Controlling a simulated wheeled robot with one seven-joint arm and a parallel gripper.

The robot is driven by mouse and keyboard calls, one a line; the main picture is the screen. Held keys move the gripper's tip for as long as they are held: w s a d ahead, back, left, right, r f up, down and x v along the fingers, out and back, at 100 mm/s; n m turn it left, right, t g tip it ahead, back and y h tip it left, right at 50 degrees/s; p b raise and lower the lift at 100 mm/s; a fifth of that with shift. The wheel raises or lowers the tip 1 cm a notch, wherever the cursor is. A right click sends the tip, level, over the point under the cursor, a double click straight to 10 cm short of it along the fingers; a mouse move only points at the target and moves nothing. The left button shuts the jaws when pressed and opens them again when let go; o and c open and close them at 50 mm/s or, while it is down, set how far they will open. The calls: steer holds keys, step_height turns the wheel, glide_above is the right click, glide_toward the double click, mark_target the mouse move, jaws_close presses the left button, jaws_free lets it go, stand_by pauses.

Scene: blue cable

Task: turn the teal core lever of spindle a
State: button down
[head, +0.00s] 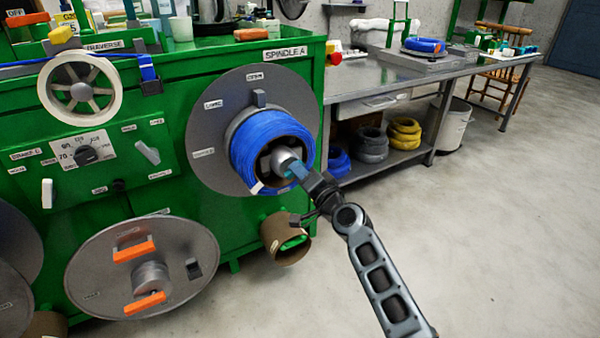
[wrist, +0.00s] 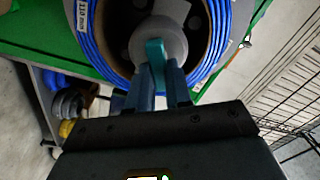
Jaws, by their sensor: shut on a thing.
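Spindle A is on the front of the green machine, with a grey disc (head: 205,135) and a spool of blue cable (head: 255,140) on it. The blue cable also shows in the wrist view (wrist: 92,45). The teal core lever (wrist: 155,52) sticks out from the grey hub (wrist: 158,35) at the spool's middle. My gripper (wrist: 163,85) is at the hub, its two fingers shut on the teal lever from both sides. In the head view my gripper (head: 302,172) reaches the spool's core from the lower right and hides most of the lever.
A lower disc with orange handles (head: 135,250) stands left of the spool. A brown tube (head: 285,240) sits below it. A steel workbench (head: 370,85) with cable coils (head: 405,130) on its shelf is behind to the right. The floor at right is clear.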

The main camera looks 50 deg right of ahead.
steer(key=m, duration=0.6)
steer(key=shift+d+f+p, duration=0.15)
steer(key=shift+f+p, duration=0.15)
stand_by(0.3)
steer(key=c, duration=1)
jaws_free()
steer(key=shift+c, duration=0.2)
steer(key=shift+s, duration=0.1)
steer(key=v, duration=0.7)
steer(key=shift+s, duration=0.35)
